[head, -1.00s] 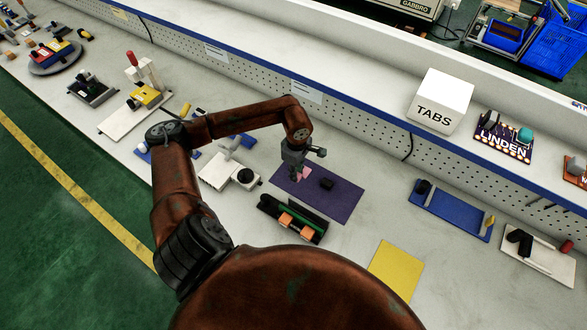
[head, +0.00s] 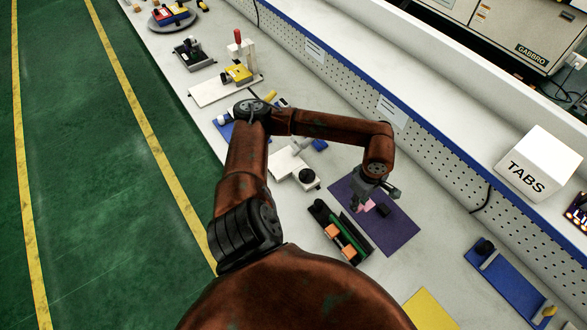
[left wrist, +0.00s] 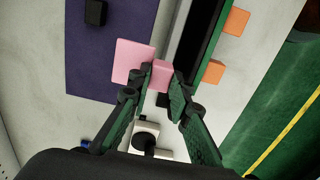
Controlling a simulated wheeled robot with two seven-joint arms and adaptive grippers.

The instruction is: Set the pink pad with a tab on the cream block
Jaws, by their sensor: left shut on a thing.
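My left gripper (head: 362,200) is shut on the tab of a pink pad (head: 368,206), over the purple mat (head: 395,228). In the left wrist view the pad (left wrist: 132,60) sticks out to the left of the fingertips (left wrist: 162,78), with its tab pinched between them. I cannot tell whether the pad touches the mat. A pale block with a black round knob (head: 294,166) stands left of the mat; it may be the cream block. It also shows behind the fingers in the left wrist view (left wrist: 150,128), partly hidden. My right gripper is out of view.
A small black block (head: 383,209) lies on the mat close to the gripper. A black tray (head: 322,215) with orange blocks and a green strip stands just left of the mat. A blue tray (head: 505,285) and a yellow sheet (head: 430,310) lie to the right.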

